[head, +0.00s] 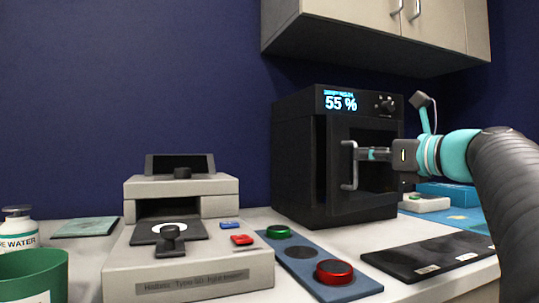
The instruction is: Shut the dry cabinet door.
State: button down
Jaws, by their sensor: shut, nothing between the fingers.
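The dry cabinet (295,160) is a black box on the bench, right of centre, with a lit display reading 55 % on its top panel. Its door (375,206) has a dark window and a grey vertical bar handle (349,165) on the left side. A dark strip runs beside the door's left edge; I cannot tell how far ajar the door is. My gripper (362,153) is shut and empty, in front of the door with its tips pointing left, just right of the handle. Whether it touches the handle or door is unclear. My gripper and wrist hide part of the door.
A beige instrument (190,274) stands left of the cabinet. A blue-grey pad (350,291) with a green and a red round dish lies in front. A dark mat (430,256) lies front right. A wall cupboard (365,40) hangs above. A green cup (33,278) stands far left.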

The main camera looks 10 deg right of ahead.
aim_at(334, 153)
jog(key=shift+x, duration=3.1)
